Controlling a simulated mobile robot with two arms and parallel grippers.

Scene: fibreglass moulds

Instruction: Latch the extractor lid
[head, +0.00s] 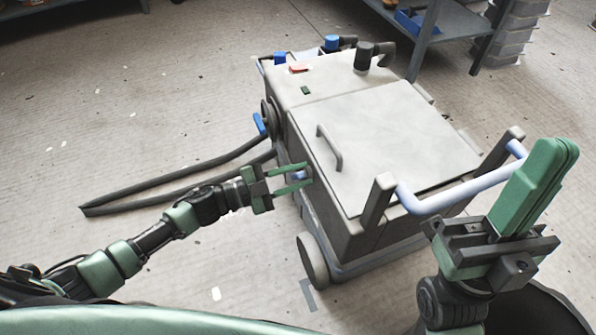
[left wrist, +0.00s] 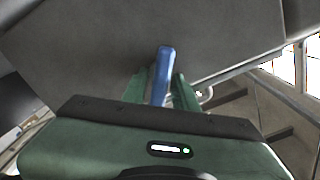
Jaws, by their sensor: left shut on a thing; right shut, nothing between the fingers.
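The extractor (head: 345,225) is a grey wheeled box with a flat lid (head: 400,135) lying closed on top. A blue latch (head: 300,175) is on its side facing my left arm, just below the lid's edge. My left gripper (head: 306,178) is shut on this latch. In the left wrist view the blue latch (left wrist: 163,72) stands between the green fingers of my left gripper (left wrist: 157,85), against the grey wall. A second blue latch (head: 260,124) is further back on the same side, apart from my grippers. My right gripper (head: 558,150) is shut and empty, pointing up near the push bar.
A pale blue push bar (head: 465,190) stands at the extractor's near right end. A dark hose (head: 165,178) loops on the floor at left. A shelf (head: 450,20) and stacked boxes (head: 515,30) stand at the back right. The left floor is mostly clear.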

